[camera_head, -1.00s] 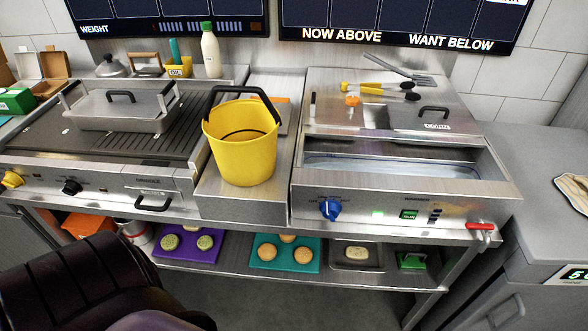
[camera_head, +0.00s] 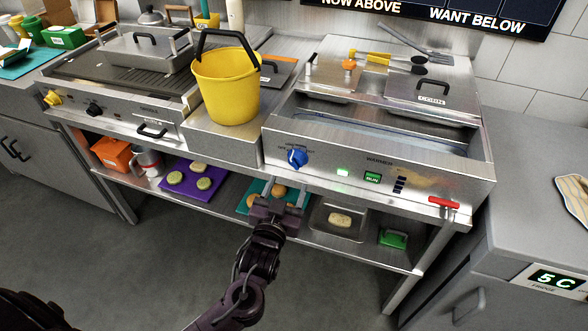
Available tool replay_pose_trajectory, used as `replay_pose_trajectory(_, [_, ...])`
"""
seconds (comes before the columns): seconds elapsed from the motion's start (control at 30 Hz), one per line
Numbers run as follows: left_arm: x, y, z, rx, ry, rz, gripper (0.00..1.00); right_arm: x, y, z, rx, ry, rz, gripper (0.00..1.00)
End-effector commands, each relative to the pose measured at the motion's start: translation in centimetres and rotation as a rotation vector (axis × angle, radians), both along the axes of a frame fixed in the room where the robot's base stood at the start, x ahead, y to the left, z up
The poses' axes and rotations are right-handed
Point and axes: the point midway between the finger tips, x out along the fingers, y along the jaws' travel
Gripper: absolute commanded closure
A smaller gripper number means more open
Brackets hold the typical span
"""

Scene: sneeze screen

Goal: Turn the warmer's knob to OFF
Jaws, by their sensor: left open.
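The warmer (camera_head: 335,171) is the steel unit right of centre, with a long open well. Its blue knob (camera_head: 297,158) sits at the left end of the front panel. A pale pointer mark shows on the knob, but the small print around it is too small to read. A green light and a green "RUN" display (camera_head: 372,177) are lit to its right. My left gripper (camera_head: 287,187) is just below the knob in the picture, fingers pointing up towards the panel. It is open and empty, apart from the knob. My right gripper is out of view.
A red handle (camera_head: 444,203) juts from the panel's right end. A yellow bucket (camera_head: 226,92) stands left of the warmer, beside the griddle (camera_head: 125,75). The floor in front is clear.

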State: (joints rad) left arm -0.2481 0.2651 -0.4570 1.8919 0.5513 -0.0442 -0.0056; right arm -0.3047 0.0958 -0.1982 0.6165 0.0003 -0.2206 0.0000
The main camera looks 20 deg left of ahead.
Motion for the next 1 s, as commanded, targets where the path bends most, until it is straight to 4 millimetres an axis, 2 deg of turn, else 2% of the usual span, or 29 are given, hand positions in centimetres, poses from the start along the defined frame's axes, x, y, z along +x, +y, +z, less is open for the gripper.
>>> replay_pose_trajectory(0.2, [3.5, 0.2, 0.3, 0.001, -0.002, 0.001, 0.41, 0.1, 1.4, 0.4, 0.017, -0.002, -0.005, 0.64])
replay_pose_trajectory(0.4, [6.2, 0.3, 0.1, 0.000, 0.000, -0.001, 0.41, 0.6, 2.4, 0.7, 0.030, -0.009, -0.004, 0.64])
replay_pose_trajectory(0.57, [7.1, 0.3, 0.0, 0.000, 0.001, -0.001, 0.41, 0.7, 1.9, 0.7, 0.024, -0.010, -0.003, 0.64])
replay_pose_trajectory(0.8, [7.2, 0.3, 0.0, 0.000, 0.001, -0.001, 0.41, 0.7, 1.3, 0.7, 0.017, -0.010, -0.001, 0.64])
replay_pose_trajectory(1.0, [7.2, 0.3, 0.0, 0.000, 0.001, -0.001, 0.65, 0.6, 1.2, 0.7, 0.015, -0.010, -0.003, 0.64])
